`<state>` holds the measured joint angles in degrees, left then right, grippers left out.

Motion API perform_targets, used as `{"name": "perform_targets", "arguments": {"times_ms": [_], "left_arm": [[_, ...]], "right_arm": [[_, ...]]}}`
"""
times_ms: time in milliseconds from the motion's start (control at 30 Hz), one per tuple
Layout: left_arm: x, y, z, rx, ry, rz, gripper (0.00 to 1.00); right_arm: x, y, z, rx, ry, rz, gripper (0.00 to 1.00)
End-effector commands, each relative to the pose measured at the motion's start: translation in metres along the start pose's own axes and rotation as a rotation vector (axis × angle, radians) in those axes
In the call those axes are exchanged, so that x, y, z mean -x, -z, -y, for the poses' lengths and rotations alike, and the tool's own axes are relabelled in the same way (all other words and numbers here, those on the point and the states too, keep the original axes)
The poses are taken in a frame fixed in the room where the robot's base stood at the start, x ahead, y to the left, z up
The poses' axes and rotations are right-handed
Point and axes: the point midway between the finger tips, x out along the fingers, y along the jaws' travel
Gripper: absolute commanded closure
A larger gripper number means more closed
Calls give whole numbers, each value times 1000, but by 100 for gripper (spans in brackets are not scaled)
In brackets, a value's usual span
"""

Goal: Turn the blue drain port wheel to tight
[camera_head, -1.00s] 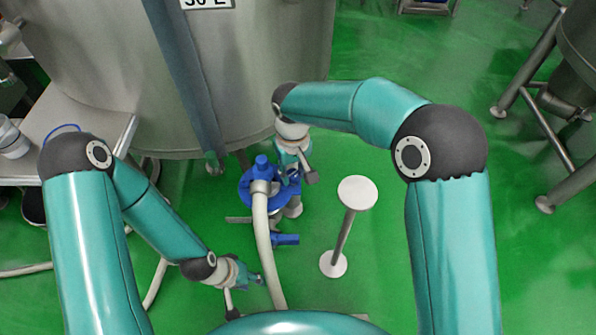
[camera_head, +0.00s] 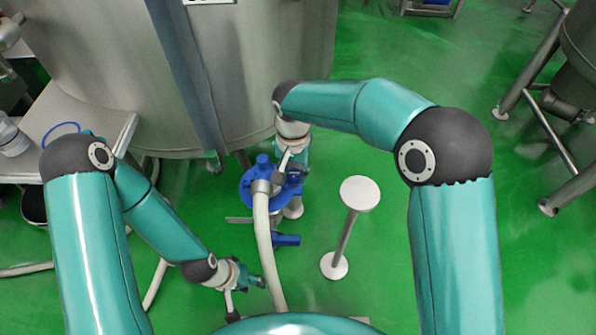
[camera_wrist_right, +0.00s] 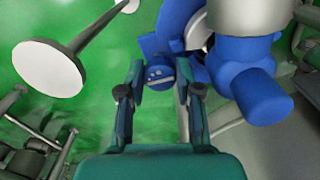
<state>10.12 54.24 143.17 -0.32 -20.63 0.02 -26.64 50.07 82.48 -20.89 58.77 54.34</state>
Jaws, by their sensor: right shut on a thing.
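The blue drain port assembly (camera_head: 254,190) stands on the floor in front of the big steel tank, with a pale hose running from it toward me. In the right wrist view a small round blue wheel (camera_wrist_right: 159,74) with light marks on its face sits between my fingertips. My right gripper (camera_wrist_right: 160,84) is shut on this wheel; in the head view it (camera_head: 291,172) is at the right side of the blue assembly, its fingers partly hidden. My left gripper (camera_head: 256,284) hangs low, left of the hose and apart from the assembly; its fingers are too small to judge.
A white round-topped stand (camera_head: 360,194) is right of the assembly and also shows in the wrist view (camera_wrist_right: 48,68). The steel tank (camera_head: 110,75) rises behind. A blue-handled valve (camera_head: 285,240) is below the assembly.

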Motion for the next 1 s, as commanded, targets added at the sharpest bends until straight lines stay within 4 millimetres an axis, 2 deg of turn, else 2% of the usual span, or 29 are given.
{"name": "perform_targets", "arguments": {"times_ms": [33, 467, 500, 633, 1000], "left_arm": [[0, 0, 0, 0, 0, 0, 60], [0, 0, 0, 0, 0, 0, 60], [0, 0, 0, 0, 0, 0, 60], [0, 0, 0, 0, 0, 0, 60], [0, 0, 0, 0, 0, 0, 60]], "right_arm": [[3, 5, 2, -8, 11, -16, 100], [4, 6, 1, -18, 10, -18, 100], [4, 6, 1, -18, 10, -18, 63], [3, 5, 0, -18, 7, -14, 41], [4, 3, 0, -17, 4, -8, 41]]}}
